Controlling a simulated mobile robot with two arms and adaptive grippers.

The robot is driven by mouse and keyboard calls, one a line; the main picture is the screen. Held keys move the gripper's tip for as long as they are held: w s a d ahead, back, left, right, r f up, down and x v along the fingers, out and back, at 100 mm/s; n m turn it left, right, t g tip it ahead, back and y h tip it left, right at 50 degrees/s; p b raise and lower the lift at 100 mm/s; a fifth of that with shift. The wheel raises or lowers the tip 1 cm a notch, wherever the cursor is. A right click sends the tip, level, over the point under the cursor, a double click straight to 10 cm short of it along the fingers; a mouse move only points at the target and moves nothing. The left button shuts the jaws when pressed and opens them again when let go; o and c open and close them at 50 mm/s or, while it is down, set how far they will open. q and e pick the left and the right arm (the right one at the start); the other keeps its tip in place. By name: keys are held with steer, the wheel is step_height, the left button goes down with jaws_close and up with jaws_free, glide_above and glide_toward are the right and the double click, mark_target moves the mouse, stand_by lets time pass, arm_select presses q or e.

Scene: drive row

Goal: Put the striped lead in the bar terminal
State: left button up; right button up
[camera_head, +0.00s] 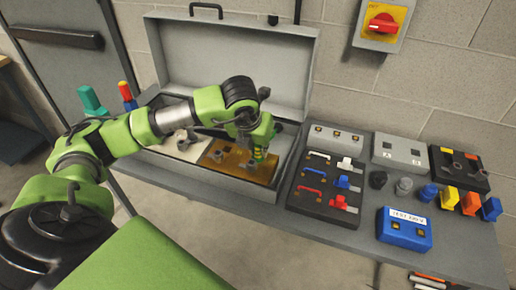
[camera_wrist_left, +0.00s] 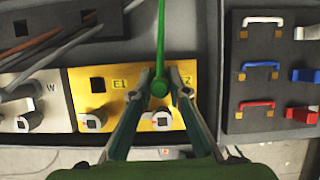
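The brass bar (camera_head: 232,160) lies inside the open grey case, with black square holes and round screw terminals. In the left wrist view the bar (camera_wrist_left: 122,75) is marked E1 and E2. The green lead (camera_wrist_left: 160,35) rises from between my left fingertips; its round green end (camera_wrist_left: 160,88) shows there over the bar, near E2. In the head view yellow and green show on it (camera_head: 259,155). My left gripper (camera_head: 257,140), also in the left wrist view (camera_wrist_left: 160,80), is closed around the lead. Whether the lead's tip is in a hole is hidden. My right gripper is out of view.
The case lid (camera_head: 235,60) stands open behind. Right of the case are a black panel (camera_head: 318,208) with coloured links, a blue tester (camera_head: 404,230), grey blocks and several coloured plugs. Grey and brown leads (camera_wrist_left: 50,45) lie left of the bar.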

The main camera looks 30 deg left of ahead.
arm_select(q)
steer(key=o, duration=0.3)
steer(key=shift+o, duration=0.2)
steer(key=v, duration=1.2)
steer(key=shift+s+f, duration=0.1)
